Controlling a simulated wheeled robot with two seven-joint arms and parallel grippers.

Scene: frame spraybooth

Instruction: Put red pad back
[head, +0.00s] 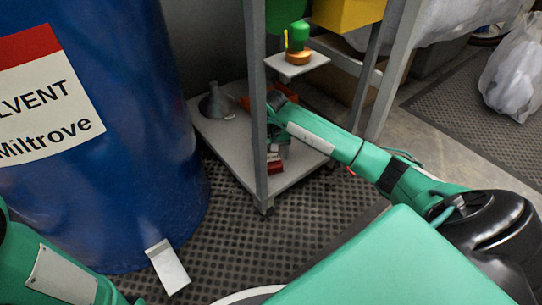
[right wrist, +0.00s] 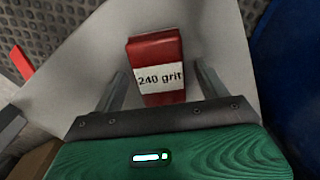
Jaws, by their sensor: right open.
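The red pad (right wrist: 157,52) is a red block with a white "240 grit" label. It lies on the grey lower shelf (right wrist: 80,75), and it shows small in the head view (head: 273,167). My right gripper (right wrist: 158,75) is open, with its two fingers reaching either side of the pad's near part and visible gaps between fingers and pad. In the head view the right gripper (head: 278,148) is low over the shelf, partly hidden behind the cart's front post. My left arm enters at the lower left, but its gripper is out of view.
A large blue solvent drum (head: 120,130) stands at the left. A grey funnel (head: 216,103) sits on the lower shelf. The cart's grey post (head: 256,110) rises beside my right gripper. A small upper ledge (head: 297,66) holds a green-topped item. A plastic bag (head: 514,75) lies far right.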

